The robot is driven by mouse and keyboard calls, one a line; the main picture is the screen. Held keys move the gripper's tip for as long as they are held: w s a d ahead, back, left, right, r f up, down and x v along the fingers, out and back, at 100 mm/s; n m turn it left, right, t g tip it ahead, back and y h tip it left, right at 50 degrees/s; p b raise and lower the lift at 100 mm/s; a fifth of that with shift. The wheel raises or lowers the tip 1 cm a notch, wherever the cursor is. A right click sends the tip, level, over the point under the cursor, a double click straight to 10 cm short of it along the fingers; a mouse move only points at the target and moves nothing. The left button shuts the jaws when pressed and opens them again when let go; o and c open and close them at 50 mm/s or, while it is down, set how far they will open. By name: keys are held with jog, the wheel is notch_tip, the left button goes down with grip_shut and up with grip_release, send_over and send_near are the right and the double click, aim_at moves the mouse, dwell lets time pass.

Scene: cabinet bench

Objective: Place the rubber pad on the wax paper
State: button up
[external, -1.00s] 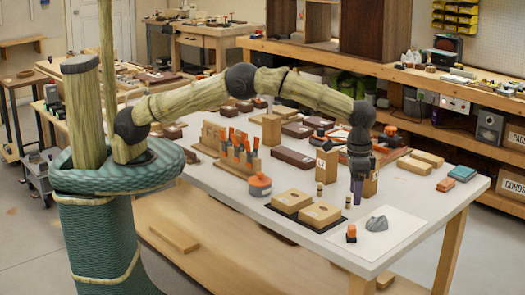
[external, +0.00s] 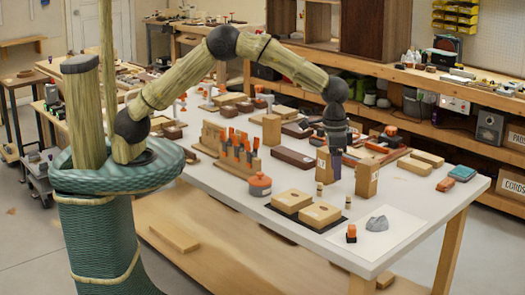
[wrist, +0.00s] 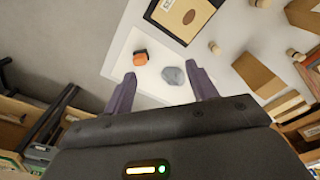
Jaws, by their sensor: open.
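The wax paper appears to be the white sheet (external: 402,228) at the table's front right corner; it also shows in the wrist view (wrist: 120,62). On it lie a grey faceted lump (external: 377,223) and, apart to its left, a small orange-topped black block (external: 351,234). In the wrist view the lump (wrist: 173,76) and the orange block (wrist: 140,58) lie apart on the sheet. I cannot tell which is the rubber pad. My gripper (external: 335,168) is open, empty and raised above the table, behind the sheet; its two purple fingers (wrist: 161,74) show in the wrist view.
Two wooden blocks on dark mats (external: 292,200) stand left of the sheet, with small corks (external: 319,190) nearby. A tall wooden block (external: 367,180) stands near my gripper. An orange-lidded pot (external: 259,185) and a clamp rack (external: 238,150) are farther left.

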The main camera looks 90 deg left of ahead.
jog(key=s+a, duration=0.3)
jog(key=s, duration=0.7)
jog(key=s+a+r+t, duration=0.1)
jog(key=s+a, duration=0.3)
jog(key=s, duration=0.6)
jog(key=s+a+r, duration=0.1)
jog(key=s+a, duration=0.2)
jog(key=s, duration=0.7)
jog(key=shift+s+a+t, duration=0.15)
jog(key=shift+s+t, duration=0.15)
jog(key=shift+t, duration=0.1)
jog(key=shift+f, duration=0.15)
